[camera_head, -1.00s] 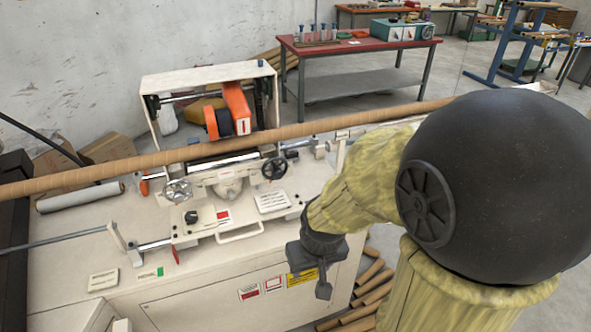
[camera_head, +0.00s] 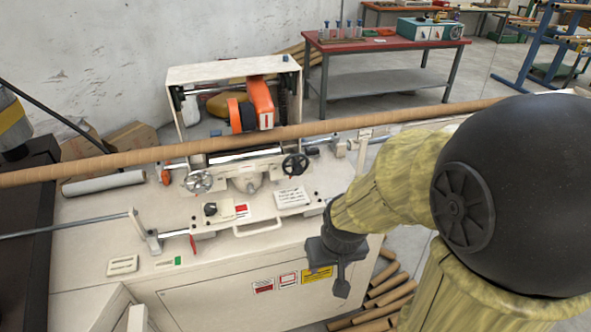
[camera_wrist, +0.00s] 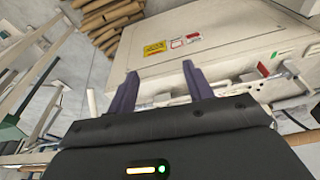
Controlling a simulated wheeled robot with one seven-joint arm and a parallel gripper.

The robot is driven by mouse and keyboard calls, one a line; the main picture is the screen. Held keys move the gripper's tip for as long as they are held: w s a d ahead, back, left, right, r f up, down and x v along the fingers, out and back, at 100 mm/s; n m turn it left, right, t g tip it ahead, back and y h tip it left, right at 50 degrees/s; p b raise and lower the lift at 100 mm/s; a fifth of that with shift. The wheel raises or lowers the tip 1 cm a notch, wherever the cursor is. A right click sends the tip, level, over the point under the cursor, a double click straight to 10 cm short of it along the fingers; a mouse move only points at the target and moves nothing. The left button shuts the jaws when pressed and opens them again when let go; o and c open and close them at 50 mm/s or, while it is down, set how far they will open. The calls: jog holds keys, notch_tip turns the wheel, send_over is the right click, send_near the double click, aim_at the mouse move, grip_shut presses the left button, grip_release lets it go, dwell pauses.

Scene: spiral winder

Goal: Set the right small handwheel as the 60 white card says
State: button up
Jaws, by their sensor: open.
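The right small handwheel (camera_head: 295,164) is black and spoked, on the cream winder front below the long cardboard tube. A silver handwheel (camera_head: 198,181) sits to its left. A white card (camera_head: 292,197) with small printed lines lies on the panel below the black wheel; its text is too small to read. My gripper (camera_head: 327,280) hangs in front of the winder's front face, right of and below the card, apart from the wheel. In the wrist view my gripper (camera_wrist: 160,85) is open and empty, with the winder's front panel and labels beyond its fingers.
The long cardboard tube (camera_head: 240,142) crosses above the handwheels. The orange winding head (camera_head: 262,102) stands behind it in a cream frame. A white bar handle (camera_head: 257,228) juts from the front edge. Loose tubes (camera_head: 385,295) lie on the floor at right. A red table (camera_head: 385,45) stands behind.

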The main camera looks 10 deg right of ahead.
aim_at(299, 173)
jog(key=w+d+f+t+b, duration=0.1)
jog(key=w+f+t+b, duration=0.1)
jog(key=w+t+b, duration=0.5)
jog(key=w+d+f+t+y+b, duration=0.1)
jog(key=w+t+b, duration=0.7)
jog(key=b, duration=1)
jog(key=w+f, duration=0.1)
jog(key=w, duration=0.3)
jog(key=shift+d+f+n+y, duration=0.3)
jog(key=shift+f, duration=0.1)
jog(key=w, duration=0.5)
jog(key=w+a, duration=0.1)
jog(key=w, duration=1.1)
jog(key=shift+w+a, duration=0.15)
jog(key=shift+a, duration=0.25)
jog(key=c, duration=1)
